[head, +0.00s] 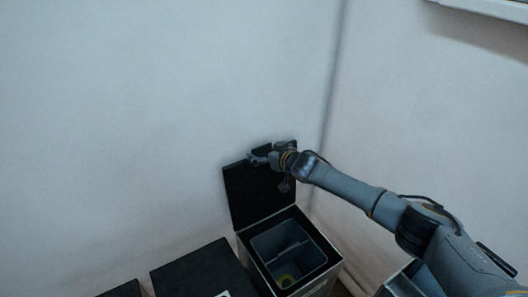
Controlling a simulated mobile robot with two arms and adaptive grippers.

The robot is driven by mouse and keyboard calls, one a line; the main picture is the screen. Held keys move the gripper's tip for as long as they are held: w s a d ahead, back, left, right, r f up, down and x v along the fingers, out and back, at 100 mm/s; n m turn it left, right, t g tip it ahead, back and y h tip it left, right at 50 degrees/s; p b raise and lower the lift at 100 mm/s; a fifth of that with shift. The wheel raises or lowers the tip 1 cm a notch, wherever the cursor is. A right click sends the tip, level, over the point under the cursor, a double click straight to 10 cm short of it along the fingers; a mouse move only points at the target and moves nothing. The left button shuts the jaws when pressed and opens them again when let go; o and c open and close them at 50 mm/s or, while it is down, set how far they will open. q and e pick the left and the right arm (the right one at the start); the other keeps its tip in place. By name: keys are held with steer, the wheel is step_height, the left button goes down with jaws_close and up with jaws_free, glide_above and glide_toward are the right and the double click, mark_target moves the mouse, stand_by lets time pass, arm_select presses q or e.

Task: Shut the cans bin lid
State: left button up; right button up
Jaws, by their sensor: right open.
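The bin (330,268) stands in the corner with its black lid (252,198) raised upright against the wall. A grey inner bucket (262,243) shows inside the open bin, with something yellow at its bottom. No label that marks it as the cans bin can be read. My right gripper (259,156) is open at the top edge of the raised lid. I cannot tell whether it touches the lid. My right arm hides part of the lid's right side. My left gripper is not in view.
A bin with a closed black lid (200,268) stands just left of the open one. Another dark lid (125,290) shows at the bottom edge. Walls close off the back and right. The space above the open bin is clear.

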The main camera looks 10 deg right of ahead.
steer(key=shift+w+a+f, duration=0.1)
steer(key=shift+w+a, duration=0.05)
steer(key=shift+w, duration=0.35)
